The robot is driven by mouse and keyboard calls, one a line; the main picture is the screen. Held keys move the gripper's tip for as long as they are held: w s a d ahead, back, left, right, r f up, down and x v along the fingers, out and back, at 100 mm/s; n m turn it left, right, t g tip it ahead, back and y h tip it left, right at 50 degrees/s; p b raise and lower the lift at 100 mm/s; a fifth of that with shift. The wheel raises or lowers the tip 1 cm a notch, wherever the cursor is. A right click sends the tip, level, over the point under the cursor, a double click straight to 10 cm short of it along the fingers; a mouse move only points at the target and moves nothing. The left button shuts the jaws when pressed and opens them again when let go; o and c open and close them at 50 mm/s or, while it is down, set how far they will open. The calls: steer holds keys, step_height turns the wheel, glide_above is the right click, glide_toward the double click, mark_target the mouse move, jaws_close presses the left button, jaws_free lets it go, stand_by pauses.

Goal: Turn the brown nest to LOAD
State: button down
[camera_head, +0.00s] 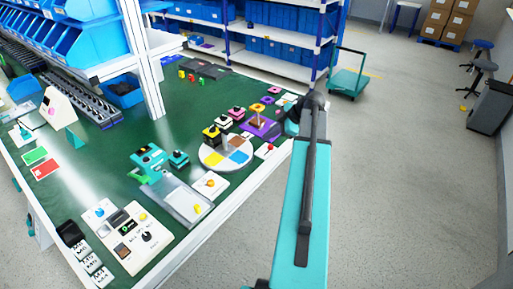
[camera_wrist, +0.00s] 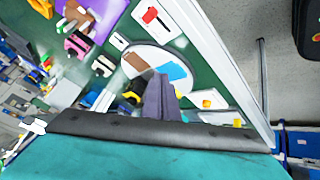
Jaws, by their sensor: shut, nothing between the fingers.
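A round white turntable (camera_head: 205,165) with coloured nests lies on the green bench. It shows a yellow nest (camera_head: 213,159), a blue nest (camera_head: 239,156) and a brown nest (camera_head: 236,142). In the wrist view the brown nest (camera_wrist: 137,62) and the blue nest (camera_wrist: 177,71) show on the white disc (camera_wrist: 152,48). My gripper (camera_wrist: 161,78) is shut and empty, its grey fingers overlapping the disc's near side in this view. I cannot tell whether they touch it. The fingers hide part of the disc. No LOAD mark is legible.
A white switch panel (camera_head: 123,252) and a teal device (camera_head: 148,158) lie nearer. The bench's white edge (camera_head: 237,197) borders open floor.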

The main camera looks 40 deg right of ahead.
steer(key=s+n, duration=0.1)
steer(key=s+n+b, duration=0.1)
steer(key=shift+s+d+f+n+h, duration=0.15)
steer(key=shift+d+f+n+h, duration=0.05)
steer(key=shift+f+n+h, duration=0.2)
steer(key=p, duration=0.3)
glide_toward(251, 147)
steer(key=shift+s+a+f, duration=0.1)
steer(key=shift+a+f, duration=0.3)
steer(key=shift+f, duration=0.25)
steer(key=shift+s+a+f, duration=0.1)
steer(key=shift+a+f, duration=0.35)
steer(key=shift+f, duration=0.25)
steer(key=shift+s+a+f, duration=0.15)
steer(key=shift+a+f, duration=0.25)
steer(key=shift+f, duration=0.25)
steer(key=shift+w+f, duration=0.2)
steer(key=shift+w, duration=0.1)
steer(key=shift+w+d+p, duration=0.25)
steer(key=shift+w+p, duration=0.1)
steer(key=shift+w, duration=0.15)
steer(key=shift+w+d+p, duration=0.25)
steer(key=shift+w+p, duration=0.1)
steer(key=shift+w, duration=0.15)
steer(key=shift+w+d, duration=0.2)
steer(key=shift+w, duration=0.45)
